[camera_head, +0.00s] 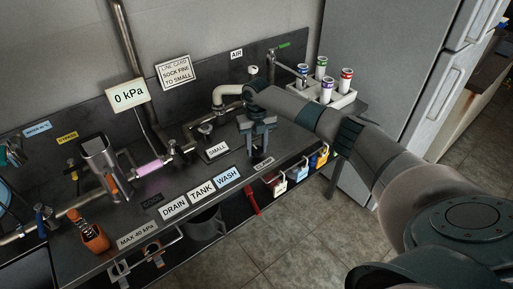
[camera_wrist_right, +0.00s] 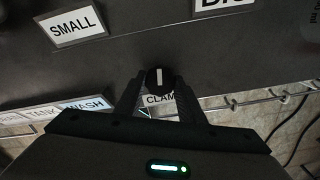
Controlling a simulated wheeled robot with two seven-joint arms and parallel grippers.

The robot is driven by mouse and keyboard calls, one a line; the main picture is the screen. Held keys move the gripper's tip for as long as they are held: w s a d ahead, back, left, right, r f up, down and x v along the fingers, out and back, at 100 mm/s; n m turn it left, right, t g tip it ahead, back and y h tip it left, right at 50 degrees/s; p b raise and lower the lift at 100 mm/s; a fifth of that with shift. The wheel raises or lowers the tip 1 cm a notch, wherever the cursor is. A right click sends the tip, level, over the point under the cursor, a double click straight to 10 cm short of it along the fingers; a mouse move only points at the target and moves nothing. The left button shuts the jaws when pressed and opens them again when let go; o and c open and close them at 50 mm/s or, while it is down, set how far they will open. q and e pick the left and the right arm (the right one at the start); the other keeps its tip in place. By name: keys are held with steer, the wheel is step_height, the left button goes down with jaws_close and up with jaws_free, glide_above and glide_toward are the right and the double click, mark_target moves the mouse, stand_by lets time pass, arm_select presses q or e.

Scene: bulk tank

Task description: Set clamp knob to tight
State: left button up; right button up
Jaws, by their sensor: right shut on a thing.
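The clamp knob (camera_wrist_right: 159,79) is a round black knob with a white pointer line, seen in the right wrist view. The line runs nearly straight up and down in that picture. The CLAMP label (camera_wrist_right: 160,99) lies just below the knob, partly covered by the fingers; in the head view the CLAMP label (camera_head: 264,163) is on the bench's front edge. My right gripper (camera_head: 258,158) reaches down to the bench there, and its two fingers (camera_wrist_right: 158,92) are shut on the knob from both sides. In the head view the gripper hides the knob. My left gripper is not in view.
A SMALL label (camera_head: 217,149) lies left of my right gripper, with DRAIN, TANK and WASH labels (camera_head: 201,190) along the front edge. A rack (camera_head: 330,98) of capped tubes stands behind my right arm. Several padlocks (camera_head: 300,173) hang below the edge. A gauge sign (camera_head: 127,95) reads 0 kPa.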

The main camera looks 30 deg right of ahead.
mark_target(257, 149)
steer(key=shift+w+r, duration=0.1)
steer(key=o, duration=1)
steer(key=shift+o, duration=0.2)
steer(key=shift+r, duration=0.45)
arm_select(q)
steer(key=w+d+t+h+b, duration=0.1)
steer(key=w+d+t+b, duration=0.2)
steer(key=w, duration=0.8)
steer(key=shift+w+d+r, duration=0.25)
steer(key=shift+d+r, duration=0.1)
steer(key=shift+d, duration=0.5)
arm_select(e)
step_height(257, 149, up, 16)
steer(key=shift+r, duration=0.25)
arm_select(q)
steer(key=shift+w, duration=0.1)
